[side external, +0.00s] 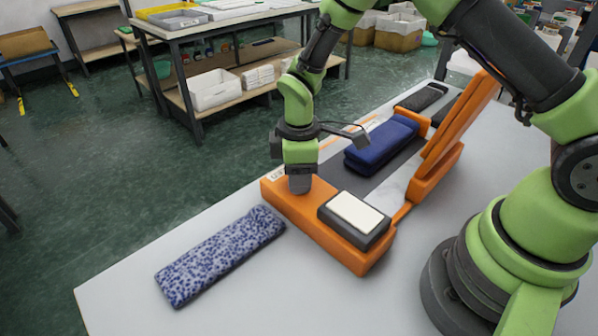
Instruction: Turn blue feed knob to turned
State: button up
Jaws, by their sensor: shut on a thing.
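My gripper (300,184) points straight down onto the left end of the orange machine frame (330,238). Its grey fingers are shut at the frame's top surface. The blue feed knob is hidden at the fingers, so its turn angle cannot be read. A dark block with a cream top (357,211) sits on the same orange frame, just right of my gripper.
A folded navy cloth (381,144) lies on the machine's grey bed behind my gripper. An upright orange panel (458,125) stands at the right. A blue speckled knitted piece (220,254) lies on the white table (160,315) at front left.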

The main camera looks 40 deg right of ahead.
jog(key=m, duration=0.5)
jog(key=shift+m, duration=0.4)
dwell(0.3)
jog(key=o, duration=0.9)
notch_tip(320, 180, up, 10)
jog(key=shift+f, duration=0.1)
